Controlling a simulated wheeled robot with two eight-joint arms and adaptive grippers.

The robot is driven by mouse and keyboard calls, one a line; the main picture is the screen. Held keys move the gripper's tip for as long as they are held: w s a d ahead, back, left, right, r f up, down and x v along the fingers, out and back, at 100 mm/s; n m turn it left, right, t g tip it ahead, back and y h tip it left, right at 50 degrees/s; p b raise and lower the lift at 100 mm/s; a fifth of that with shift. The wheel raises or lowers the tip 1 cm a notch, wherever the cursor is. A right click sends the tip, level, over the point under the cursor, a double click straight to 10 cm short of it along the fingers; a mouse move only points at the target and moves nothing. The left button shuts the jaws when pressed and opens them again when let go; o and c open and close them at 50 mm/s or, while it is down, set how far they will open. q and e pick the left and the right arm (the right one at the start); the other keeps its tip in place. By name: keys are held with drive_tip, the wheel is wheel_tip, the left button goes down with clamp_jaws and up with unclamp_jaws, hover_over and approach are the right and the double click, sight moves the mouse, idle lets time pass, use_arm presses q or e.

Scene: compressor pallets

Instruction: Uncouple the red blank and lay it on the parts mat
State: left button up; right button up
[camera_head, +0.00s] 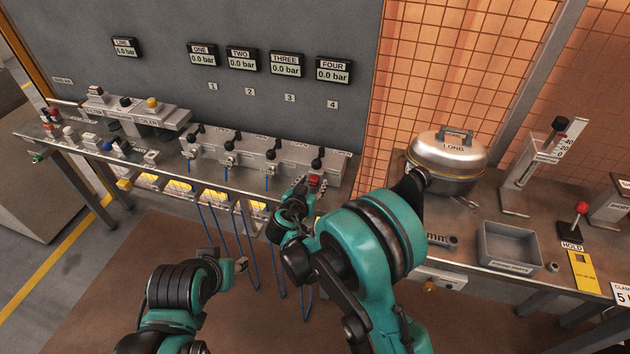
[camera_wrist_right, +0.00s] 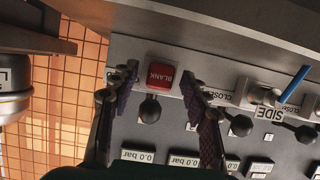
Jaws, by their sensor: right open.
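The red blank (camera_head: 314,181) sits at the right end of the grey valve manifold on the bench. In the wrist view it is a red block (camera_wrist_right: 160,77) lettered BLANK on a light grey face. My right gripper (camera_wrist_right: 161,80) is open, with one finger on each side of the blank and gaps visible between. In the head view my right gripper (camera_head: 308,190) partly covers the area below the blank. My left gripper (camera_head: 241,263) is low in front of the bench, away from the manifold; its jaws are too small to read. I cannot pick out a parts mat.
Black-knobbed valves (camera_head: 271,154) line the manifold left of the blank. Blue hoses (camera_head: 250,245) hang below the bench edge. A lidded metal pot (camera_head: 447,160) marked LONG, a grey bin (camera_head: 510,248) and a red-knobbed lever (camera_head: 581,208) stand on the right.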

idle(0.6)
clamp_jaws()
drive_tip(key=shift+s, duration=0.1)
drive_tip(key=shift+s+a, duration=0.3)
drive_tip(key=shift+s, duration=0.6)
drive_tip(key=shift+s+a, duration=0.35)
drive_tip(key=shift+s, duration=0.6)
drive_tip(key=shift+s+a, duration=0.3)
drive_tip(key=shift+s, duration=0.6)
drive_tip(key=shift+d, duration=0.1)
